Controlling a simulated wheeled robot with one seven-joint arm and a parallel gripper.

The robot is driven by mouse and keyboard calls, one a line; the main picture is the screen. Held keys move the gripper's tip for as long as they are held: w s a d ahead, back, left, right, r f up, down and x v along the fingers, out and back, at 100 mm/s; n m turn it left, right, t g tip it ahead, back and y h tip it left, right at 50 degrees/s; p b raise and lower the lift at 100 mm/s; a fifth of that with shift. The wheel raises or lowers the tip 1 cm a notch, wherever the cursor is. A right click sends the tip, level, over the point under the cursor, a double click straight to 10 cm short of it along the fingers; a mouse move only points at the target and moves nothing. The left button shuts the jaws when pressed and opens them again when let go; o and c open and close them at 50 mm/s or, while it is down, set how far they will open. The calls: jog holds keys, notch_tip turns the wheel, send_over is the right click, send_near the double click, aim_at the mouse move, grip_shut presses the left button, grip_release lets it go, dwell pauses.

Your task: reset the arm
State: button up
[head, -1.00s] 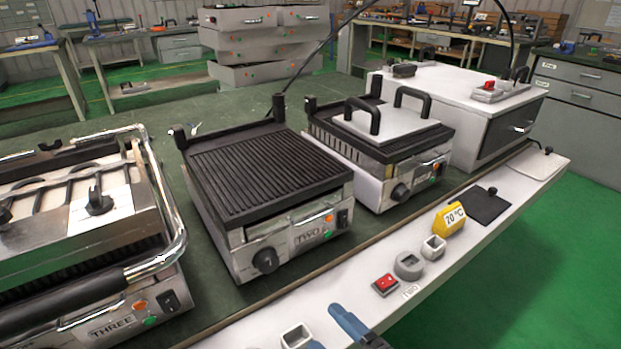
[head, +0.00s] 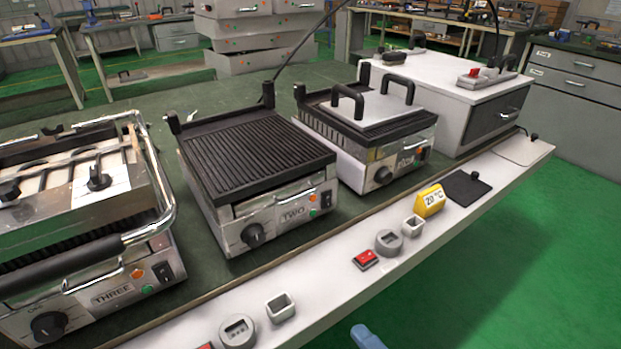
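Only a small blue tip (head: 367,337) shows at the bottom edge of the head view, in front of the bench over the green floor. It looks like part of my gripper, and the rest is out of frame. I cannot see whether the fingers are open or shut, or whether they hold anything. The tip appears apart from the bench and touches nothing that I can see.
Contact grills marked THREE (head: 75,260) and TWO (head: 258,180) stand on the bench beside a lidded grill (head: 370,130) and a white box unit (head: 450,90). The pale front ledge (head: 330,285) carries a yellow 20 °C block (head: 429,201) and red switches (head: 365,259).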

jog(key=s+d+r+n+h+p, duration=0.2)
jog(key=s+d+n+h+p, duration=0.15)
jog(key=s+d, duration=0.45)
jog(key=s+d+r+n+h+p, duration=0.2)
jog(key=s+r+n, duration=0.4)
jog(key=s+r, duration=0.3)
jog(key=s+d+r+n+t+h+p, duration=0.1)
jog(key=s+d+r+n+h+p, duration=0.1)
jog(key=s+r+n, duration=0.3)
jog(key=s+d+r+p, duration=0.1)
jog(key=s+r, duration=0.3)
jog(key=r, duration=0.1)
jog(key=shift+d+r+n+h, duration=0.15)
jog(key=shift+d+n+h, duration=0.2)
